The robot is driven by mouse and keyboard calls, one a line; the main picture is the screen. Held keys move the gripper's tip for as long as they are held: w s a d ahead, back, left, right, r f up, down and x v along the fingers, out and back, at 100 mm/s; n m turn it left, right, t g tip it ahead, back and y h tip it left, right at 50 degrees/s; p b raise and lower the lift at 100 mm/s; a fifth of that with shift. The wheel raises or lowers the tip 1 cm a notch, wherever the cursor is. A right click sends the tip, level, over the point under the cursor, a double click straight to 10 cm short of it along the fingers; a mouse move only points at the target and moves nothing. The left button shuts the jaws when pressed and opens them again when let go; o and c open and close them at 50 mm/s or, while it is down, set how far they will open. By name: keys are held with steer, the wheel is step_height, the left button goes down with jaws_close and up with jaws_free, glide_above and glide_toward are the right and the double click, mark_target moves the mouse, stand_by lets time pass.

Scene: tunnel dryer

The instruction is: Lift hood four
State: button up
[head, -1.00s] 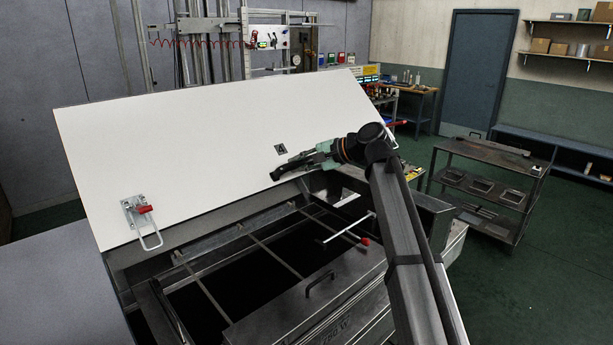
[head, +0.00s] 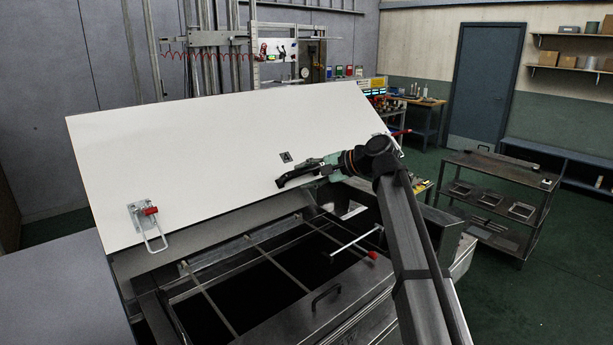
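A large white hood panel (head: 220,145) stands raised and tilted over an open dark metal housing (head: 160,305). Its inner white face is towards me. A metal latch with a red grip and a wire loop (head: 148,222) is at its lower left, and a small dark plate (head: 286,157) is right of its middle. My gripper (head: 280,183) comes from the right, low in front of the hood's white face. Its dark fingers point left, close to or touching the panel. The fingers are too small and dark to tell whether they are apart or hold something.
A metal rod with a red end (head: 358,243) lies across the opening. A dark cover with a handle (head: 324,298) is at the front. A dark shelf cart (head: 500,185) stands right, with green floor clear around it. A workbench (head: 427,112) is behind.

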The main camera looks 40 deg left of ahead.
steer(key=shift+d, duration=0.1)
steer(key=v, duration=1.2)
steer(key=shift+w, duration=0.1)
